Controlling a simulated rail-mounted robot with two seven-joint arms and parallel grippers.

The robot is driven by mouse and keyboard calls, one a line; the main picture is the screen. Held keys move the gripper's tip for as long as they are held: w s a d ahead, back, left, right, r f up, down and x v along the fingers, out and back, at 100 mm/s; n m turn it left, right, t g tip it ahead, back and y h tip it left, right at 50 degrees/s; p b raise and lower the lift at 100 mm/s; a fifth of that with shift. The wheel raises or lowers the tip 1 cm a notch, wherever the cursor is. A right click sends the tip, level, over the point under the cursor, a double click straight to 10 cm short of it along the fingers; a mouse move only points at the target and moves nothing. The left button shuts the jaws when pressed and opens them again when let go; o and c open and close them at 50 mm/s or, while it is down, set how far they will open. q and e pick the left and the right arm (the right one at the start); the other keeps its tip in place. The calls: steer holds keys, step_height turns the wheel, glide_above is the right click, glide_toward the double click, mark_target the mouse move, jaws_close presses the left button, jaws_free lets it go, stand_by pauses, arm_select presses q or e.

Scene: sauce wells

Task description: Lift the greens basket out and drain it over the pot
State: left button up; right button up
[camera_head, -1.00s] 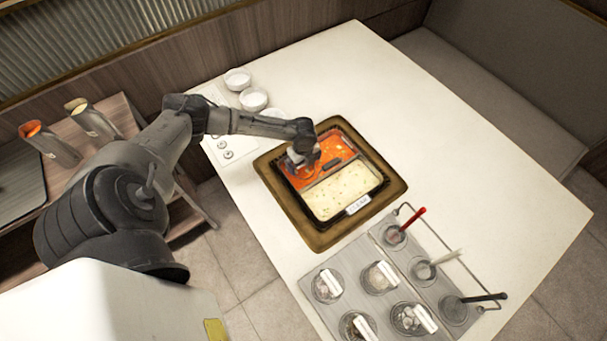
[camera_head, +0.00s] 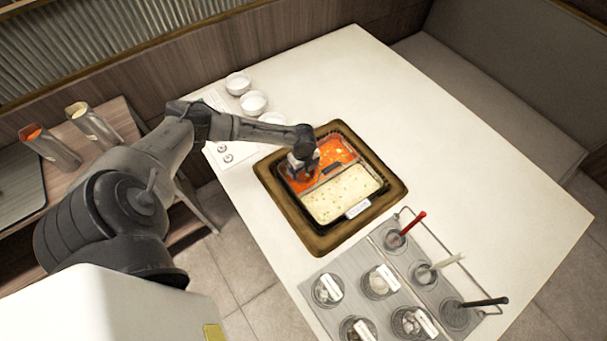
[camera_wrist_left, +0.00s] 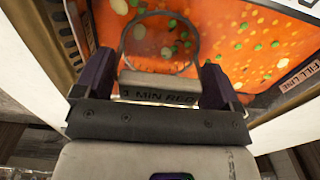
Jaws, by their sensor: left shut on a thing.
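The pot (camera_head: 357,209) has a red broth well (camera_head: 336,150) at the back and a pale broth well (camera_head: 343,193) in front. My left gripper (camera_head: 300,170) is over the left part of the red well. In the left wrist view, my left gripper (camera_wrist_left: 157,92) is shut on the pale, lettered handle (camera_wrist_left: 160,82) of a round basket (camera_wrist_left: 158,45). The basket's thin ring lies over the red broth, with green bits in and around it. How deep it sits is hard to tell. The arm hides the basket in the head view. My right gripper is out of view.
A brown-gold frame (camera_head: 388,203) surrounds the pot. White bowls (camera_head: 253,102) stand behind it at the left. A grey rack (camera_head: 395,285) with several round jars and upright-handled tools is at the front right. The right side of the white table (camera_head: 480,170) is clear.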

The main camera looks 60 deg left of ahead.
arm_select(q)
step_height(320, 180, up, 9)
steer(key=shift+p, duration=0.7)
steer(key=shift+r, duration=0.6)
steer(key=shift+r, duration=0.15)
steer(key=shift+r+p, duration=0.65)
steer(key=shift+p, duration=0.5)
